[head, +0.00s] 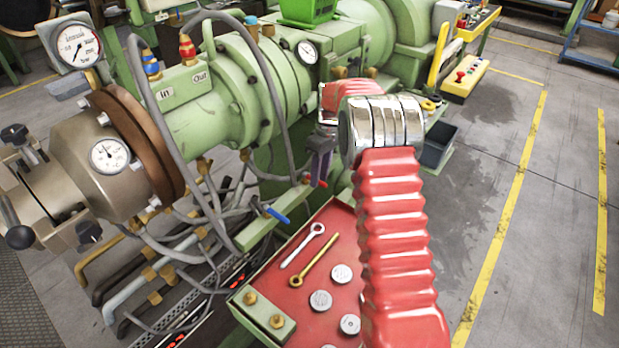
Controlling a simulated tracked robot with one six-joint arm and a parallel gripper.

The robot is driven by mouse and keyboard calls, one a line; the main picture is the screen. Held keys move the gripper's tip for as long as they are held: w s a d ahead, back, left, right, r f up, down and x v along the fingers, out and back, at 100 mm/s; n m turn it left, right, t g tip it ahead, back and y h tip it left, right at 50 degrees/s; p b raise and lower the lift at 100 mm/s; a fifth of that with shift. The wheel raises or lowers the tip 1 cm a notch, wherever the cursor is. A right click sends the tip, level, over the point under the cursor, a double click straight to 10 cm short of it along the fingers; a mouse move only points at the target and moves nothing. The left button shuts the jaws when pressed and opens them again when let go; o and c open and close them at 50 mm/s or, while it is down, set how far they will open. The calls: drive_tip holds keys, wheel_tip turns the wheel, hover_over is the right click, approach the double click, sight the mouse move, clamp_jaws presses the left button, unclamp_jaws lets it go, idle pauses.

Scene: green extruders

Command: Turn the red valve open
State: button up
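My arm, in a red ribbed sleeve, reaches up the right half of the head view. My gripper (318,170) is at its far end, beside the green machine, with dark fingers pointing down. A small red piece (323,184), which looks like the red valve's handle, shows just at the fingertips. The fingers hide most of it. I cannot tell whether they touch or grip it, or how the valve is turned. A blue valve handle (277,215) lies to the lower left on a green bar (290,207).
A red tray (336,225) below holds an open-ended tool, a brass tool and several metal discs. Grey hoses (160,130) loop in front of the green extruder (225,100). A dark bin (437,146) stands behind my arm. The floor at right is clear.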

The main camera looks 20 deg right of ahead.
wheel_tip(320, 180, up, 13)
drive_tip(key=w+d, duration=0.1)
drive_tip(key=d, duration=0.1)
drive_tip(key=shift+w+r, duration=0.2)
drive_tip(key=shift+w, duration=0.15)
drive_tip(key=shift+d, duration=0.1)
idle(0.6)
